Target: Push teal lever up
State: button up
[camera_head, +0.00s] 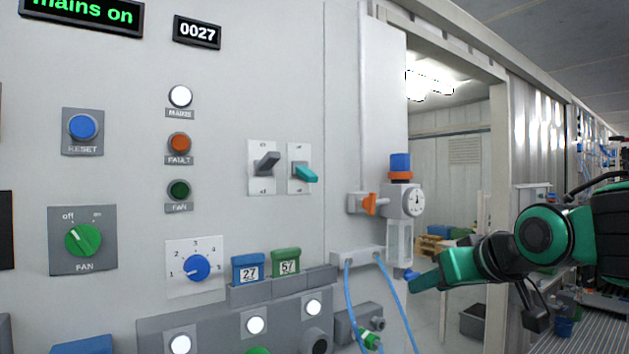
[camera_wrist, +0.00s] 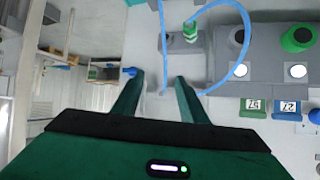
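The teal lever (camera_head: 306,173) sticks out from a small white plate on the grey panel in the head view, its handle pointing outward and slightly down. A dark grey lever (camera_head: 266,163) sits on a similar plate just left of it. My green gripper (camera_head: 425,282) is to the lower right of the teal lever, well apart from it, near the hoses. In the wrist view my gripper (camera_wrist: 159,78) shows two separated fingers with nothing held between them. The teal lever is not visible in the wrist view.
A gauge unit (camera_head: 404,201) with an orange valve handle (camera_head: 369,204) stands right of the levers. Blue hoses (camera_head: 351,305) loop below it. The panel right beside the levers is bare.

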jog(key=a+r+n+t+y, duration=0.3)
jog(key=a+r+y, duration=0.1)
jog(key=a+r, duration=0.75)
jog(key=n+y, duration=0.2)
jog(key=y, duration=0.1)
send_near(313, 175)
jog(key=shift+t, duration=0.3)
jog(key=x, duration=1.1)
jog(key=shift+f, duration=0.15)
